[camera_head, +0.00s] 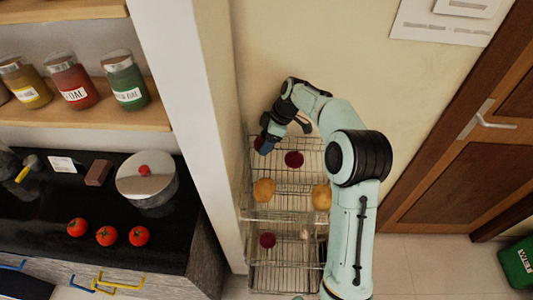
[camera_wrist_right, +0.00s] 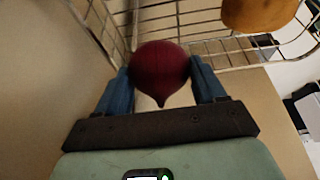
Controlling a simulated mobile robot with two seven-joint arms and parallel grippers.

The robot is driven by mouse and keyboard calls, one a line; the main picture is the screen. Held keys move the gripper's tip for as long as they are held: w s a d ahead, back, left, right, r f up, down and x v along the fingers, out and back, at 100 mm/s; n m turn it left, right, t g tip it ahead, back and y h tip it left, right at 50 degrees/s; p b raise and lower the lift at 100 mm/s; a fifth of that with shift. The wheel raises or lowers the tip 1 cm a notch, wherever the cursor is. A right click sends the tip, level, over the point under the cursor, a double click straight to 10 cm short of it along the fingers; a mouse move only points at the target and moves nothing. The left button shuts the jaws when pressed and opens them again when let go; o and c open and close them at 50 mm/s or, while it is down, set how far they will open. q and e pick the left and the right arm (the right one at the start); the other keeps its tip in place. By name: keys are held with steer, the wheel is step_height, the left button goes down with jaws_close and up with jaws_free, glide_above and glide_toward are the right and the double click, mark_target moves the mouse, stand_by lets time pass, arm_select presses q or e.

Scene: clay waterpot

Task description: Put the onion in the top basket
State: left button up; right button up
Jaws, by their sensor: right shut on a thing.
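My right gripper (camera_head: 266,145) is shut on a dark red onion, with its blue fingers on both sides. The onion (camera_wrist_right: 160,70) shows clearly between the fingers in the right wrist view. In the head view only a small dark red part shows beside the fingers. The gripper is at the back left corner of the top basket (camera_head: 318,174) of a wire rack. I cannot tell whether the held onion touches the wires. Another red onion (camera_head: 293,159) lies in the top basket, right of the gripper. My left gripper is not in view.
Two brownish potatoes (camera_head: 263,190) sit toward the front of the upper rack. A lower basket (camera_head: 285,278) has another red onion (camera_head: 267,240) and a pale bulb (camera_head: 305,232) above it. A wall stands close left. A counter (camera_head: 100,205) holds tomatoes and a pot.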

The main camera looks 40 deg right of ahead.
steer(key=shift+f, duration=3.05)
steer(key=shift+f, duration=0.1)
steer(key=shift+f, duration=0.15)
steer(key=o, duration=0.8)
steer(key=shift+w+r, duration=0.1)
steer(key=shift+r, duration=0.2)
steer(key=v, duration=1.2)
steer(key=shift+a, duration=0.1)
steer(key=shift+f, duration=0.1)
